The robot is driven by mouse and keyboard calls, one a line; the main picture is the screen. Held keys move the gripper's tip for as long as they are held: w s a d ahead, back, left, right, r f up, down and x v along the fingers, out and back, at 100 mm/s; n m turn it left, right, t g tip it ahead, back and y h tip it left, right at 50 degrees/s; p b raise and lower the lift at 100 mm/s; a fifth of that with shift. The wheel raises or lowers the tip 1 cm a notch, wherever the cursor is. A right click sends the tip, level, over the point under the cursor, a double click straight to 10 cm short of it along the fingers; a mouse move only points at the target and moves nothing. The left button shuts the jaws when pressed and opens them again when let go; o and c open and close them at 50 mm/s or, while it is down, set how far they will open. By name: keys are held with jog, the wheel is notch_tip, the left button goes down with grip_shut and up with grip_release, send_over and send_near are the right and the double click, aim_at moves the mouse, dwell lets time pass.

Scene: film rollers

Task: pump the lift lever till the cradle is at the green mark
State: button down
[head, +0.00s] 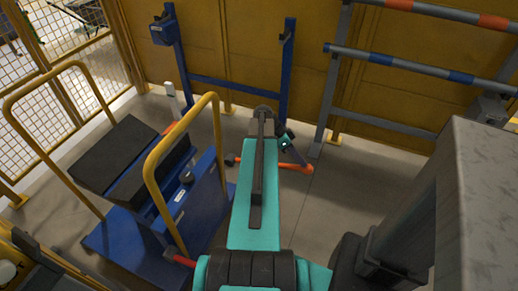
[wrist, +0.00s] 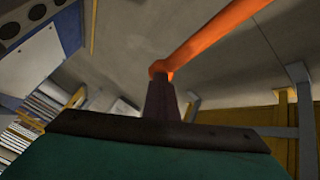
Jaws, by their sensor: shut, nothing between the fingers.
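The orange lever (head: 288,165) reaches out to the right of the blue lift cart (head: 120,238). It also shows in the wrist view (wrist: 215,38), running from the upper right down to an end at the middle. My gripper (head: 302,160) is shut and empty. Its dark fingers (wrist: 162,95) point at the lever's orange end and overlap it in the picture; I cannot tell whether they touch. Black cradle blocks (head: 116,155) sit on the cart between two yellow hoops. I cannot make out a green mark.
A blue upright frame (head: 235,83) stands behind, before a yellow wall. A rack with orange and blue banded rollers (head: 415,66) is at the upper right. A grey block (head: 487,200) fills the right edge. Floor right of the lever is clear.

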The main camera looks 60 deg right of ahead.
jog(key=shift+s+f+b, duration=0.25)
jog(key=shift+f+b, duration=0.3)
jog(key=shift+f, duration=0.7)
jog(key=shift+w+r+p, duration=0.2)
jog(key=shift+r+p, duration=0.2)
jog(key=shift+r, duration=0.2)
jog(key=w+r+p, duration=0.3)
jog(key=w+r, duration=0.1)
jog(key=r, duration=0.3)
jog(key=w+r+p, duration=0.3)
jog(key=w+r, duration=0.1)
jog(key=r, duration=0.4)
jog(key=shift+a+r+p, duration=0.15)
jog(key=shift+a+p, duration=0.1)
jog(key=shift+p, duration=0.1)
jog(key=shift+s, duration=0.15)
jog(key=b+x, duration=0.3)
jog(key=x, duration=0.3)
jog(key=shift+f, duration=0.45)
jog(key=shift+b, duration=0.3)
